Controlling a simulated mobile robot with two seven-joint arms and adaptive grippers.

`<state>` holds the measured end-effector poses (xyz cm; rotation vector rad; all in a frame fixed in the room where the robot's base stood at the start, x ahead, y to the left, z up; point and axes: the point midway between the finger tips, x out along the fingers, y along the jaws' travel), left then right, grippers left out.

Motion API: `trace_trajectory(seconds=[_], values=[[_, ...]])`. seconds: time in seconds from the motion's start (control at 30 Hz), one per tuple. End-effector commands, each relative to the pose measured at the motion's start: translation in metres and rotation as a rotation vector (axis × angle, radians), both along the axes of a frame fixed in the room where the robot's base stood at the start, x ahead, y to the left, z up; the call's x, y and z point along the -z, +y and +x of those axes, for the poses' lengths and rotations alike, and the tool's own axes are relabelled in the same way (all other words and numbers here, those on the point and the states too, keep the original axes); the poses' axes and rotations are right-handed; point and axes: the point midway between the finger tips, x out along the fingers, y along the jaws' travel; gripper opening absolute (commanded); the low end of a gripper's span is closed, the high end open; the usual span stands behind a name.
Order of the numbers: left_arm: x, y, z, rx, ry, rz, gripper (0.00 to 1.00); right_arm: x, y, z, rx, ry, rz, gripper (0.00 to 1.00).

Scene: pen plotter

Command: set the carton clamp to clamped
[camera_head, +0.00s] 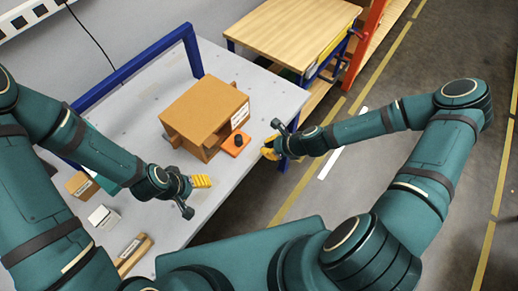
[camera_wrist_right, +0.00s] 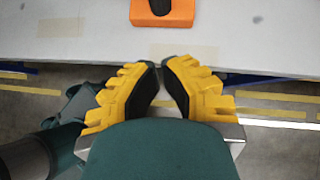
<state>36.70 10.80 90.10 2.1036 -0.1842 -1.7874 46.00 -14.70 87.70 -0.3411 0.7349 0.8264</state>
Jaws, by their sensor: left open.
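An orange plate with a black knob (camera_head: 236,146), which I take for the carton clamp, sits on the grey table beside the cardboard carton (camera_head: 204,108). The plate also shows at the top of the right wrist view (camera_wrist_right: 162,12). Its setting cannot be read. My left gripper (camera_head: 203,181) is open and empty over the table, left of and nearer than the plate. My right gripper (camera_head: 268,151) is at the table's right edge, to the right of the plate and apart from it. In the right wrist view its yellow fingers (camera_wrist_right: 161,75) have tips close together, with nothing seen between them.
The grey table (camera_head: 150,219) has a blue frame (camera_head: 135,66) at its back left. A small brown box (camera_head: 82,185), a white box (camera_head: 103,217) and a tan block (camera_head: 134,253) stand at the near left. A wooden-topped bench (camera_head: 290,33) stands behind. Floor is open at right.

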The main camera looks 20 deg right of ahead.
Motion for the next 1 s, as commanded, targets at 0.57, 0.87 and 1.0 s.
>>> trace_trajectory(seconds=[0.57, 0.87, 1.0], values=[[-0.002, 0.0, 0.0, 0.0, 0.001, -0.001, 0.67, -0.026, -0.02, -0.017, -0.001, 0.001, 0.0, 0.0], [-0.002, 0.0, 0.0, 0.0, 0.001, -0.001, 0.67, -0.026, -0.02, -0.017, -0.001, 0.001, 0.0, 0.0], [-0.002, 0.0, 0.0, 0.0, 0.001, 0.0, 0.67, -0.026, -0.02, -0.017, -0.001, 0.001, 0.0, 0.0]])
